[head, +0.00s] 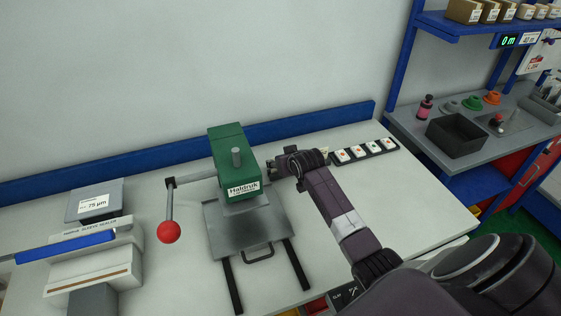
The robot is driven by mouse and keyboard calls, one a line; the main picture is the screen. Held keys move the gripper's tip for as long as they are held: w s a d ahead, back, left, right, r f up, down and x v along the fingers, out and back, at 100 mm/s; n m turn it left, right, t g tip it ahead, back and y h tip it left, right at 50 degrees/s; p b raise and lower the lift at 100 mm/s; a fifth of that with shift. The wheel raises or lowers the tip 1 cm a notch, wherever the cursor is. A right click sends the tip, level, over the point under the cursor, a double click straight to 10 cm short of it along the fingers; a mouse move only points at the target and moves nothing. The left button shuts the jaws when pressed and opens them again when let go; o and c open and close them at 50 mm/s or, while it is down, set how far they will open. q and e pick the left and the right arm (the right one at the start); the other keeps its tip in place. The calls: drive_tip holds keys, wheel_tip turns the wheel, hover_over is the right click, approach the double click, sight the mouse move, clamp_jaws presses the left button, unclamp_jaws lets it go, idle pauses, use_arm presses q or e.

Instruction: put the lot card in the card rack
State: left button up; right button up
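My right gripper (281,163) reaches in from the lower right, just right of the green press. Its fingers are small and dark here, and I cannot tell whether they are open or hold anything. My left gripper is not in view. I cannot make out the lot card for certain. A black strip holding several white pieces with small coloured marks (366,151) lies on the white table behind my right wrist; I cannot tell if it is the card rack. A small pale and yellowish thing (324,150) shows at its left end, partly hidden by my wrist.
The green press (233,160) has a red-knobbed lever (169,232) and a grey plate (245,226). A sleeve sealer (96,262) and a grey box (95,200) stand at left. A side bench at right bears a black bin (458,141). The table's right front is partly clear.

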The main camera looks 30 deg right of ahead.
drive_tip(key=shift+f+b, duration=0.35)
drive_tip(key=shift+f, duration=0.25)
drive_tip(key=o, duration=0.8)
drive_tip(key=v, duration=1.2)
